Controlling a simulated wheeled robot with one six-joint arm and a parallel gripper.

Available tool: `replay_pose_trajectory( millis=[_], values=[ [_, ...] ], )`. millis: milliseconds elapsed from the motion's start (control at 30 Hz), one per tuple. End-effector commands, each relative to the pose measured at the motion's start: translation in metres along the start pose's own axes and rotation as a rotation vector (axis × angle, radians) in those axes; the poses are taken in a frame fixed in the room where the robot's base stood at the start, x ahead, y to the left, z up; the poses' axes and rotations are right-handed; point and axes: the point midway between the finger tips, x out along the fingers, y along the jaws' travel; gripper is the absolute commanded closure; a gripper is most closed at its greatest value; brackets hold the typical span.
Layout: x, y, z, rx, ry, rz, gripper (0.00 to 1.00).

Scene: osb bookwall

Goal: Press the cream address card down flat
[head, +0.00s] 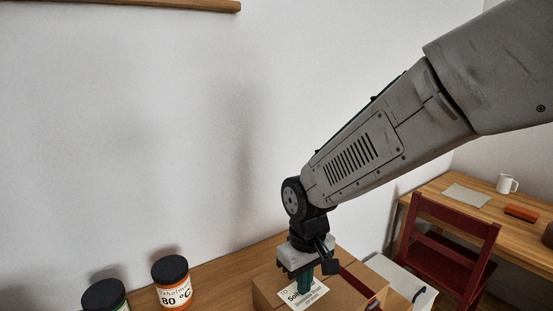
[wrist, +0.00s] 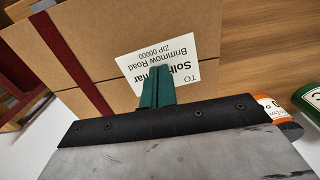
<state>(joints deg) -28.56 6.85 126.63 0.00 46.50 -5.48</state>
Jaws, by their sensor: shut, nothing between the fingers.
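The cream address card (head: 312,293) with dark print lies on top of a brown cardboard box (head: 341,297). In the wrist view the card (wrist: 205,45) shows "TO" and "Brimmow Road", and the box (wrist: 100,30) carries a dark red band. My gripper (head: 305,290) points down over the card, its green fingers together and empty. In the wrist view the fingertips (wrist: 158,70) overlap the card and hide part of its print. I cannot tell whether they touch it. The card looks about flat on the box.
Two black-lidded jars stand left of the box on the wooden surface (head: 220,273): one labelled "80 °C" (head: 174,292), one partly cut off (head: 105,296). A dark red chair (head: 450,245) and a table with a white mug (head: 506,184) are at the right. A wall is behind.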

Motion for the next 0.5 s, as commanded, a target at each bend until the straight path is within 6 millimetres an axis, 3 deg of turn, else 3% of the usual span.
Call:
replay_pose_trajectory(
  millis=[500],
  values=[
    [-0.036,0.0,0.0,0.0,0.001,0.0,1.0]
  ],
)
